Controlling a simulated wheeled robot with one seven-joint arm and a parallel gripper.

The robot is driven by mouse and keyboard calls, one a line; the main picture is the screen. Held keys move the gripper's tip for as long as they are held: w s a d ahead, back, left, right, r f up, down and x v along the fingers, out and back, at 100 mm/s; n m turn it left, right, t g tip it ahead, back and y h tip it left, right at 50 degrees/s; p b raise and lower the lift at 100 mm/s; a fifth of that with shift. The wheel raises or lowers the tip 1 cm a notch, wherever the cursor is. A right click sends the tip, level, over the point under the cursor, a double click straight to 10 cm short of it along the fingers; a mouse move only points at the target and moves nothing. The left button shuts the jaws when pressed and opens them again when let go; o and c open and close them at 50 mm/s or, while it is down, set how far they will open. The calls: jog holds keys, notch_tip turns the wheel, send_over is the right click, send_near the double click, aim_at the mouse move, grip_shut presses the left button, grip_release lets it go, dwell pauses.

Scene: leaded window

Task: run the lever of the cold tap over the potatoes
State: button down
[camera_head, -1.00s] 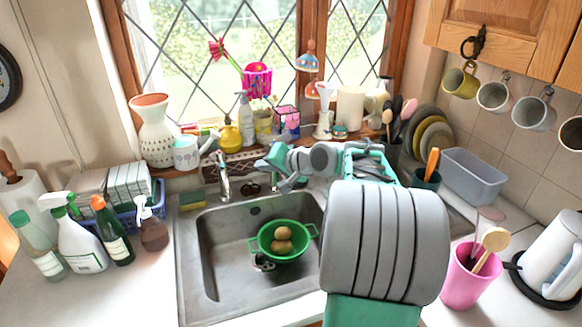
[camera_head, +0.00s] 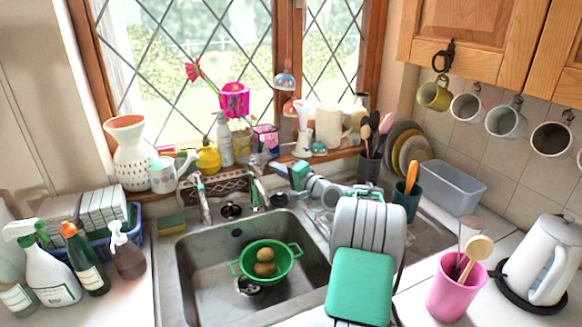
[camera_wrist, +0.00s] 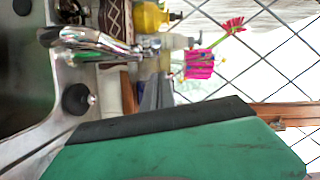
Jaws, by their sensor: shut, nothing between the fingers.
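Two brown potatoes (camera_head: 265,262) lie in a green colander (camera_head: 283,264) in the steel sink. A chrome tap (camera_head: 204,205) stands at the sink's back left and a second one (camera_head: 257,190) at the back middle. I cannot read which is cold. No running water is visible. My gripper (camera_head: 274,168) is shut and empty, behind and just right of the middle tap; I cannot tell whether it touches it. In the wrist view, chrome tapware (camera_wrist: 90,40) shows sideways at the upper left, and a green part of my arm fills the bottom.
The sill behind holds a white vase (camera_head: 130,155), a watering can (camera_head: 165,175), a yellow bottle (camera_head: 208,157) and a pink pot (camera_head: 234,100). A teal utensil pot (camera_head: 405,203) and grey basin (camera_head: 452,188) stand right. A pink cup (camera_head: 452,290) and kettle (camera_head: 540,262) are at front right.

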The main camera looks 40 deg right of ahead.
jog(key=shift+a+f, duration=0.1)
jog(key=shift+a, duration=1.05)
